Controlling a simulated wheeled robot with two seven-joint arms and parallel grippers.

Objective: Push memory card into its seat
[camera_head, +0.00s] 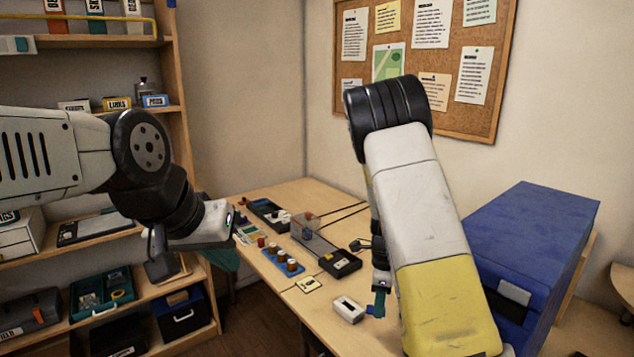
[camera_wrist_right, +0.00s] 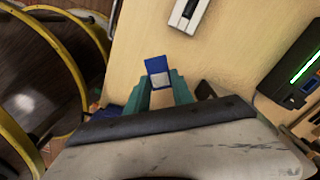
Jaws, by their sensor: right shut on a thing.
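The memory card (camera_wrist_right: 157,72), blue with a pale label, is held between the teal fingertips of my right gripper (camera_wrist_right: 163,95) in the right wrist view. In the head view my right gripper (camera_head: 380,300) is low over the table's near part, partly hidden by my forearm. A small white device (camera_head: 348,309) with a dark slot lies just left of it; it also shows in the right wrist view (camera_wrist_right: 188,14). The card is apart from this device.
The table (camera_head: 318,318) also bears a blue block with several knobs (camera_head: 283,262), a black device (camera_head: 340,263), a clear box (camera_head: 308,228) and cables. A large blue case (camera_head: 530,235) stands on the right. A device with a green light (camera_wrist_right: 305,65) shows in the wrist view.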

